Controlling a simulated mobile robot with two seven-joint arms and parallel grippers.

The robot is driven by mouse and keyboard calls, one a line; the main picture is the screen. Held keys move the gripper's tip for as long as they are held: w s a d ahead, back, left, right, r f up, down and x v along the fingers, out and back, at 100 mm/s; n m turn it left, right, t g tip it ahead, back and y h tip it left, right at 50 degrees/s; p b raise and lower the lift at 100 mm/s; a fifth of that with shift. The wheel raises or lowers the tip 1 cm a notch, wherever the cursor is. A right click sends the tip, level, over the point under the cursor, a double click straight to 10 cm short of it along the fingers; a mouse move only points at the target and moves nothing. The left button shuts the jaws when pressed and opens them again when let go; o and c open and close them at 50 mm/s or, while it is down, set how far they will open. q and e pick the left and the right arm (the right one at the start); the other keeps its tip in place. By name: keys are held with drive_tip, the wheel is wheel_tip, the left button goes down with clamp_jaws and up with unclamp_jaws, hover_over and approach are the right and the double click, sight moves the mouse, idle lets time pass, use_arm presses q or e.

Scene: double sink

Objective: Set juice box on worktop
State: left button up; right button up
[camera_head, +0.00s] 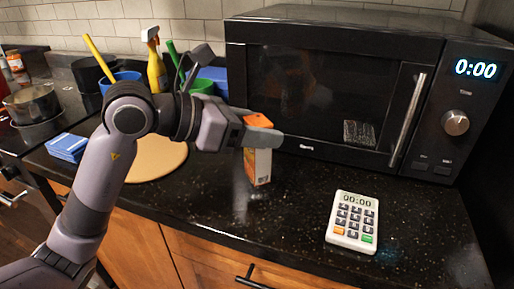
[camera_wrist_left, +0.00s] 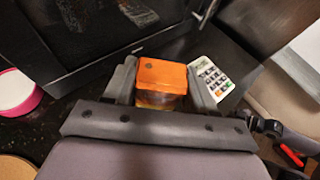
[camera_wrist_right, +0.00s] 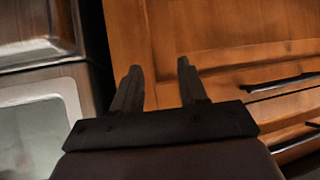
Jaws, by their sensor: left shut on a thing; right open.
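The juice box (camera_head: 258,165) is an upright carton with an orange top and pale sides, over the black worktop (camera_head: 300,210) in front of the microwave. My left gripper (camera_head: 262,133) is shut on its upper part. In the left wrist view the orange top of the juice box (camera_wrist_left: 162,75) sits between both fingers of my left gripper (camera_wrist_left: 161,86). The bottom of the box is at or just above the worktop; I cannot tell if it touches. My right gripper (camera_wrist_right: 160,86) is open and empty, in front of wooden cabinet fronts.
A black microwave (camera_head: 330,90) stands behind the box. A white keypad timer (camera_head: 353,221) lies to the right. A round wooden board (camera_head: 155,158), blue sponges or cloths (camera_head: 68,146) and a yellow spray bottle (camera_head: 156,70) are to the left. The worktop between box and timer is clear.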

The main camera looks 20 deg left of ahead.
use_arm(q)
drive_tip(key=shift+f, duration=1.85)
drive_tip(key=shift+f+b, duration=0.1)
drive_tip(key=shift+b, duration=0.2)
drive_tip(key=o, duration=1.2)
drive_tip(key=shift+f, duration=0.1)
drive_tip(key=shift+s+a+r, duration=0.1)
drive_tip(key=shift+a+r, duration=0.05)
drive_tip(key=shift+r, duration=0.1)
drive_tip(key=b+v, duration=0.1)
drive_tip(key=v, duration=1)
drive_tip(key=shift+s+a+r, duration=0.15)
drive_tip(key=shift+s, duration=0.1)
